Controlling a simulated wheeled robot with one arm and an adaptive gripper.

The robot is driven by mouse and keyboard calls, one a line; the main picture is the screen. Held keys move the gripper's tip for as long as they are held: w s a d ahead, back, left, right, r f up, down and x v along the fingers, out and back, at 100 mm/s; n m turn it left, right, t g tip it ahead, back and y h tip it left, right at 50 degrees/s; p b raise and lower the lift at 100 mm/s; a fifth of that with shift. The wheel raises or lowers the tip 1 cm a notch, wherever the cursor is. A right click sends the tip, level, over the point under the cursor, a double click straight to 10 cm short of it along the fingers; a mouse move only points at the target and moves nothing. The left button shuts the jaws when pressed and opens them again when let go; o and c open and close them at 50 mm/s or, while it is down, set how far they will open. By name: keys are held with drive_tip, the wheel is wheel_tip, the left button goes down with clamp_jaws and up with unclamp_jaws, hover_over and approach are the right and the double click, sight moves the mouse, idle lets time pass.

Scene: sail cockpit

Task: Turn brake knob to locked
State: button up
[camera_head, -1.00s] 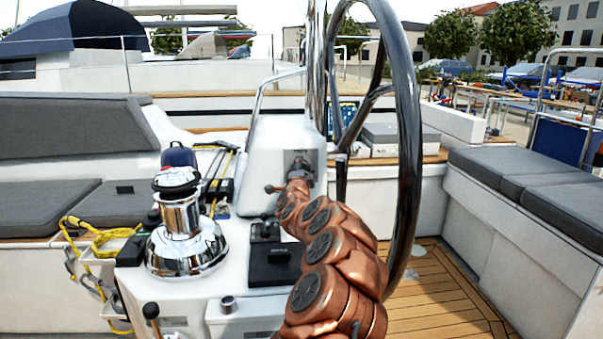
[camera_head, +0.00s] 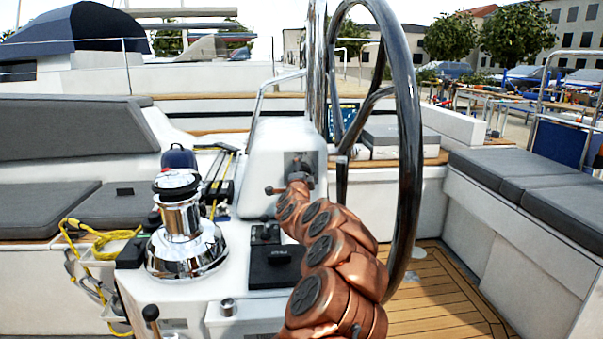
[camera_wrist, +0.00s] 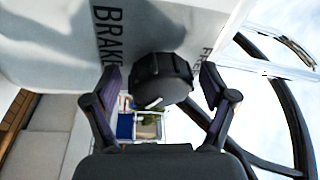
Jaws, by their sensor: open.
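The brake knob (camera_wrist: 162,80) is a black ribbed round knob with a small white mark, on the white pedestal face (camera_wrist: 55,50) in the wrist view. The word BRAKE is printed beside it, and another label is partly cut off near the right finger. My gripper (camera_wrist: 158,85) is open, with one finger on each side of the knob. Small gaps seem to show between the fingers and the knob; I cannot tell whether either touches. In the head view my gripper (camera_head: 298,170) is at the pedestal (camera_head: 262,150), and the knob is hard to make out there.
The large steering wheel (camera_head: 412,140) stands just right of my arm. A chrome winch (camera_head: 185,235) and a black box (camera_head: 275,268) are on the console to the left. A grey cushioned bench (camera_head: 540,180) is at the right, with clear teak floor (camera_head: 435,300) before it.

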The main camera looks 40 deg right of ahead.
drive_tip(key=v, duration=1.2)
idle(0.6)
idle(0.5)
